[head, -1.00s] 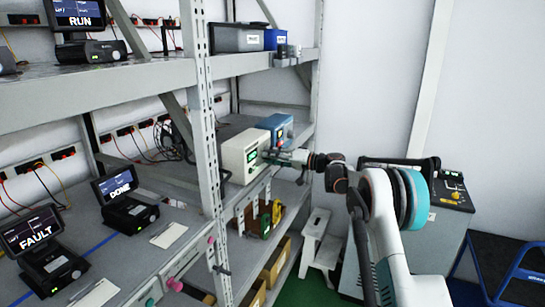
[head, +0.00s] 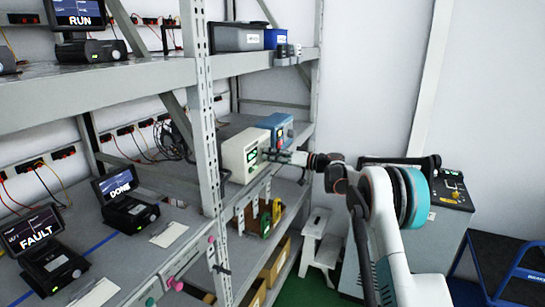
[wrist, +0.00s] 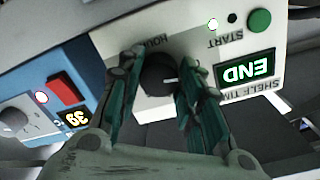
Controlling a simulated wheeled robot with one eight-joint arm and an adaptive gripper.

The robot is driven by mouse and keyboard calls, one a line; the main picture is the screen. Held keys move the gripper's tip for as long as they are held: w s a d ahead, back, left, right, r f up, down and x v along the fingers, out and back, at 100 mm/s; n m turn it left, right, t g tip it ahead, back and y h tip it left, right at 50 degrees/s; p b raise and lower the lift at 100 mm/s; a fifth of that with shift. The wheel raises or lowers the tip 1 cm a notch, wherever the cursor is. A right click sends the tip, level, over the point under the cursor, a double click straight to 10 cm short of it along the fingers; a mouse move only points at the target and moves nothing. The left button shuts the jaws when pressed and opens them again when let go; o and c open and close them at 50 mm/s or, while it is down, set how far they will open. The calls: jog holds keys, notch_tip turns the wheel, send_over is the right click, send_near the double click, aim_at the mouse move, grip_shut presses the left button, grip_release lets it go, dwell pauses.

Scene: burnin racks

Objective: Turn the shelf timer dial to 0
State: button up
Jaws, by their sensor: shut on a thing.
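The shelf timer (head: 240,156) is a cream box on the middle shelf behind the post. It also shows upside down in the wrist view (wrist: 180,30), with a lit green END display (wrist: 246,70) and a green START button (wrist: 259,21). Its dial (wrist: 158,75) is a round black knob with a white pointer mark towards the right of the picture. My gripper (wrist: 160,72) is shut on the dial, one finger on each side. The fingers hide most of the scale and part of the HOURS label. In the head view my gripper (head: 274,156) is at the timer's front.
A blue box (head: 276,126) with a red switch (wrist: 67,88) and a yellow display stands close beside the timer. The shelf post (head: 210,150) is left of it. A grey cabinet (head: 432,215) and blue steps (head: 505,270) stand at the right. A white stool (head: 320,245) is below.

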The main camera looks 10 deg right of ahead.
jog(key=shift+f, duration=0.15)
jog(key=o, duration=1.1)
jog(key=shift+c, duration=0.2)
jog(key=shift+d, duration=0.1)
jog(key=v, duration=1.2)
jog(key=shift+s, duration=0.1)
